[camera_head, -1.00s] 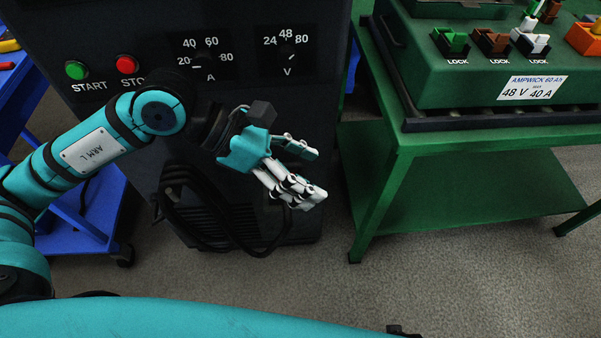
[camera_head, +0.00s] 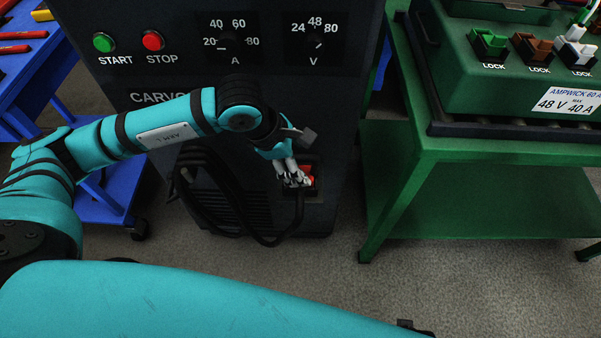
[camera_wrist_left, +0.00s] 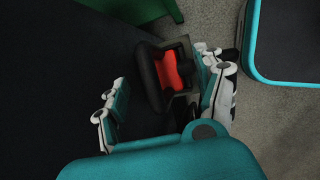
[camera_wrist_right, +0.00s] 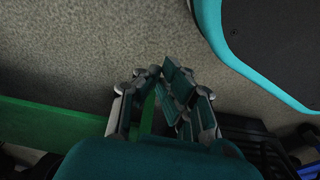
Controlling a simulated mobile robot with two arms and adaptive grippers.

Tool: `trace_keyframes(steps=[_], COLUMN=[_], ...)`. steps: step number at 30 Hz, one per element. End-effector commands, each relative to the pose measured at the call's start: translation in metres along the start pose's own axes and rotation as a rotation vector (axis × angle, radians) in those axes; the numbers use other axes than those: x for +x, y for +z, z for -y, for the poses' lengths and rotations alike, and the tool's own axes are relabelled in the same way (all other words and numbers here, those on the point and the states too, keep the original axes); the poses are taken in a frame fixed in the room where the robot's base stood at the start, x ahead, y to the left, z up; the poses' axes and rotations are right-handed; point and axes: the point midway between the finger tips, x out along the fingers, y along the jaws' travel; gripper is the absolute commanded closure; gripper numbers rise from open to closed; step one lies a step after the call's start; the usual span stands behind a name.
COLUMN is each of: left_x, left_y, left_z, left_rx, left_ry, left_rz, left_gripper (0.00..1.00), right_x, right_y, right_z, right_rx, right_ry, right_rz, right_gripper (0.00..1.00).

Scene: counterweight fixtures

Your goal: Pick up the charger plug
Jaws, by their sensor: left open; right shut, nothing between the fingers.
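The charger plug (camera_head: 309,170) is red and sits in a dark holder low on the front of the charger cabinet, partly hidden by my left fingers. In the left wrist view the red plug (camera_wrist_left: 168,70) lies between my open fingers, nearer the right-hand finger. I cannot tell whether either finger touches it. My left gripper (camera_head: 293,178) is open at the plug. My right gripper (camera_wrist_right: 164,78) shows only in its own wrist view, shut and empty above the floor.
The dark charger cabinet (camera_head: 200,72) carries buttons and dials, and a black cable (camera_head: 228,200) loops down its front. A green bench (camera_head: 470,150) with a battery box (camera_head: 490,85) stands to the right. A blue cart (camera_head: 60,60) stands to the left. Grey floor lies in front.

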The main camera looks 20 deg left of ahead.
Motion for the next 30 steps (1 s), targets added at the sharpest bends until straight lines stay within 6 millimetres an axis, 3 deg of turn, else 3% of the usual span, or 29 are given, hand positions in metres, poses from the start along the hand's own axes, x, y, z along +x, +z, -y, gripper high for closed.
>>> trace_keyframes(steps=[5,12,21,30], left_x=[0.013,0.048,0.055,0.054], left_y=[0.001,0.001,0.001,0.001], left_z=[0.001,0.003,0.002,0.002], left_rx=[-0.001,-0.002,-0.001,-0.001], left_ry=[-0.002,-0.002,0.0,0.0], left_rz=[0.002,0.001,0.002,0.002], left_gripper=[0.29,0.29,0.29,0.66], right_x=[-0.001,-0.002,-0.008,-0.006], right_y=[-0.002,-0.003,-0.01,-0.007], right_z=[0.0,-0.001,-0.001,-0.001], right_rx=[0.0,0.001,0.001,0.001], right_ry=[0.001,0.001,0.001,0.001], right_rz=[-0.004,0.001,-0.013,-0.006], right_gripper=[1.0,1.0,1.0,1.0])
